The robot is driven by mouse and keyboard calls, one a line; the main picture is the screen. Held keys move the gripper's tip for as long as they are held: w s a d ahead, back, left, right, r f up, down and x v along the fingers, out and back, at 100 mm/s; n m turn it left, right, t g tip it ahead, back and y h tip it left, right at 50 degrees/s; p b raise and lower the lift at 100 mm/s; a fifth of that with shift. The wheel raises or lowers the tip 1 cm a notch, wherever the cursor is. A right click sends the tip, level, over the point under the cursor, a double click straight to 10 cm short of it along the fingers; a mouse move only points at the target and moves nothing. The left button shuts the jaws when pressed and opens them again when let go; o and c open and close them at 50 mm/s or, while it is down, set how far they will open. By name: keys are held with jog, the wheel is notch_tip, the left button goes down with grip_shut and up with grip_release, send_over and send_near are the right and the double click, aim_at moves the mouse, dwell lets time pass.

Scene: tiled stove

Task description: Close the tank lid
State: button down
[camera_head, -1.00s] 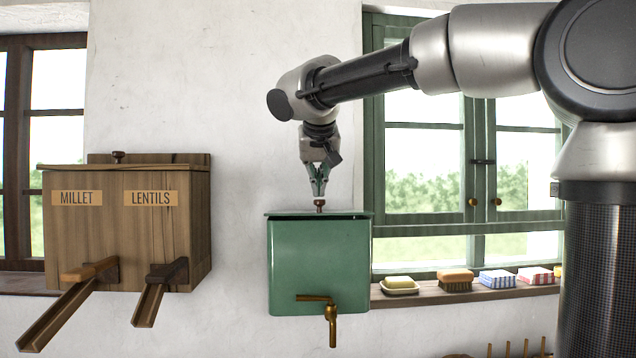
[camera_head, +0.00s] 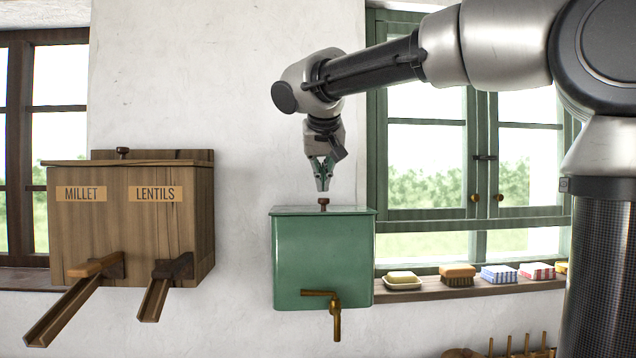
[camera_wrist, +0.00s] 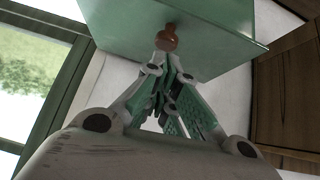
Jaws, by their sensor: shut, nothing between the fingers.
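The green tank (camera_head: 322,262) hangs on the white wall in the middle of the head view, with a brass tap (camera_head: 334,304) on its front. Its flat green lid (camera_head: 290,210) lies along the top with no visible gap at the front. A brown knob (camera_head: 323,201) stands on the lid. My gripper (camera_head: 322,190) is shut and empty, pointing down just above the knob. In the wrist view the knob (camera_wrist: 166,38) shows right at the fingertips, over the lid (camera_wrist: 115,25); I cannot tell whether they touch.
A wooden millet and lentils box (camera_head: 130,215) with two chutes hangs to the left. A green window (camera_head: 470,150) is at the right. Its sill (camera_head: 430,292) holds a soap dish (camera_head: 402,281), a brush (camera_head: 457,275) and wrapped packets (camera_head: 498,275).

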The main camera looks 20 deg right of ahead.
jog(key=w+r+v, duration=0.1)
jog(key=v, duration=1.1)
jog(key=s+f+n+g+y, duration=0.25)
jog(key=f+n, duration=0.35)
jog(key=f, duration=1.1)
jog(key=s+d+f+m+g, duration=0.1)
jog(key=s+d+f+m, duration=0.3)
jog(key=s+d+f, duration=1.2)
jog(key=shift+s+f, duration=1.15)
jog(key=shift+f, duration=0.15)
